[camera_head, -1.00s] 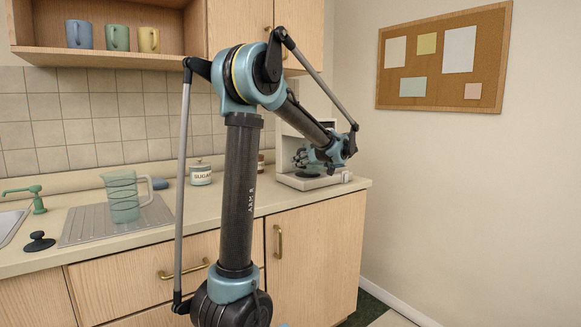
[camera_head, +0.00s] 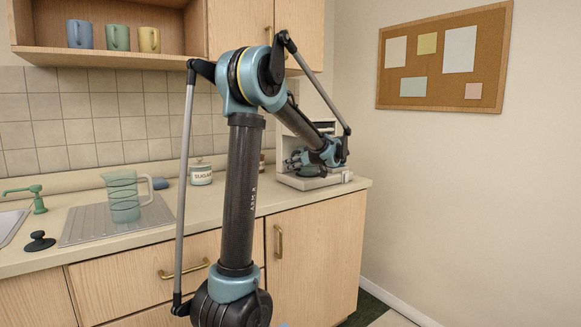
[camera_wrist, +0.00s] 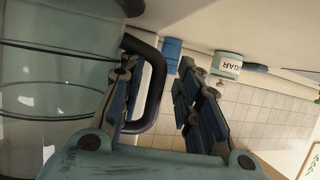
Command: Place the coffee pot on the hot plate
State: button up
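The coffee pot fills the left of the wrist view as a clear glass body (camera_wrist: 50,95) with a black loop handle (camera_wrist: 157,85). My gripper (camera_wrist: 158,90) has its fingers apart, one on each side of the handle's outer bar, with a visible gap to the right finger. In the head view my gripper (camera_head: 297,160) is at the white coffee maker (camera_head: 318,184) at the counter's right end. The hot plate is hidden there by my gripper and arm, and I cannot tell whether the pot rests on it.
A sugar jar (camera_head: 201,174) stands left of the coffee maker, beside a small brown jar (camera_head: 261,163). A greenish measuring jug (camera_head: 124,197) stands on the drainboard (camera_head: 85,228). An open shelf with mugs (camera_head: 117,37) hangs above. The counter's front centre is clear.

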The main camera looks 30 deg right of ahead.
jog(key=shift+s+r, duration=0.1)
jog(key=v, duration=1.2)
dwell(0.4)
